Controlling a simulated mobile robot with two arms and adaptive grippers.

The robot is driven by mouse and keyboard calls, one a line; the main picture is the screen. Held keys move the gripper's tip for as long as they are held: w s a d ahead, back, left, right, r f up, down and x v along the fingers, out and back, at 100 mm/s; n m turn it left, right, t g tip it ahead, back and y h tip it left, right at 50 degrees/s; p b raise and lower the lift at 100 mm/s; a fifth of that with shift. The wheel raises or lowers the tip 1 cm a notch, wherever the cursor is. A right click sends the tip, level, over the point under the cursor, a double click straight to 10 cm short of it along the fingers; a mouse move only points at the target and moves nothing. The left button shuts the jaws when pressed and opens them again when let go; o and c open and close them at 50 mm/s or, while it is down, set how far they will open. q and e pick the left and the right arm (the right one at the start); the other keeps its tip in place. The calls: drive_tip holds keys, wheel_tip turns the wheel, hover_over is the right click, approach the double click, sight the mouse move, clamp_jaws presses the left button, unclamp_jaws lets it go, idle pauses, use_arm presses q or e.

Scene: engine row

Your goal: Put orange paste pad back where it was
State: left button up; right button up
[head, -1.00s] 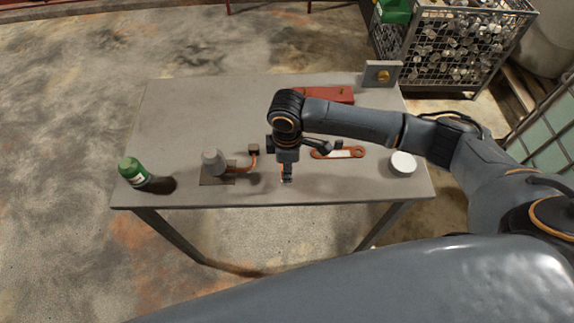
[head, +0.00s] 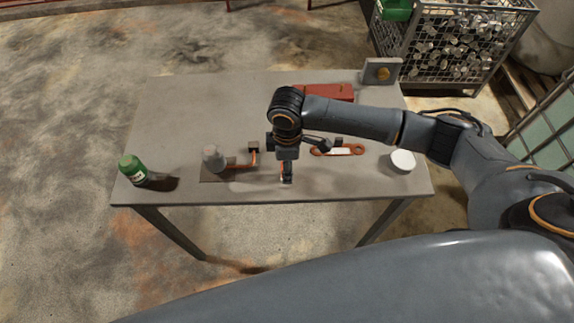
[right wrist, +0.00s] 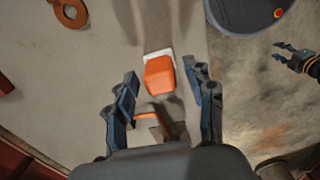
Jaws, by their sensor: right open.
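The orange paste pad (right wrist: 160,76) lies on the table in the right wrist view, with a white strip along its upper end. My right gripper (right wrist: 168,84) is open, its two fingers standing apart on either side of the pad without visible contact. In the head view my right gripper (head: 287,179) points down near the table's front edge, and it mostly hides the pad. My left gripper (right wrist: 281,52) shows small at the right of the right wrist view, its fingers apart and empty, off the table.
On the table (head: 200,105) are a green bottle (head: 132,169), a grey dome-shaped part (head: 212,158) with an orange pipe, an orange ring-ended tool (head: 350,150), a white round container (head: 402,161), a red box (head: 325,92) and a grey block (head: 381,71). The table's back left is clear.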

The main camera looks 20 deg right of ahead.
wheel_tip(320, 180, up, 12)
drive_tip(key=b, duration=0.2)
drive_tip(key=shift+f, duration=0.25)
